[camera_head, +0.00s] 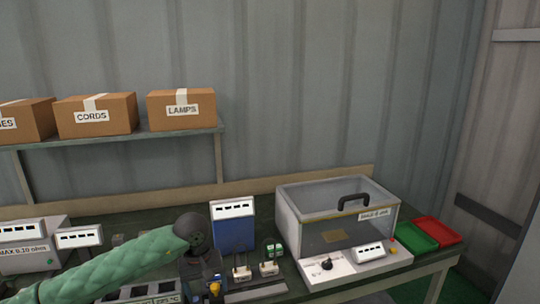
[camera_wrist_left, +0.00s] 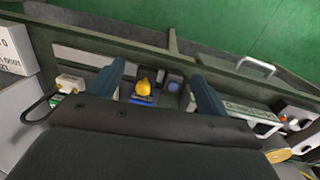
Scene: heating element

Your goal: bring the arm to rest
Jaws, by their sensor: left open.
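My left arm (camera_head: 120,265), in a green quilted sleeve, reaches in from the left over the bench. My left gripper (camera_head: 204,277) points down over the bench, in front of the blue box. In the left wrist view my left gripper (camera_wrist_left: 158,74) shows two dark fingers spread apart with nothing held between them. A yellow part (camera_wrist_left: 146,87) is seen between the fingers, lower down; I cannot tell its exact distance. It also shows near the gripper in the head view (camera_head: 215,288). My right gripper is in neither view.
A blue box with a display (camera_head: 233,231) stands behind the gripper. A clear-lidded chamber (camera_head: 332,228) stands to the right, then green (camera_head: 416,237) and red (camera_head: 437,230) trays. Small terminal blocks (camera_head: 268,268) sit between. A shelf (camera_head: 150,137) holds cartons. Space above the chamber is free.

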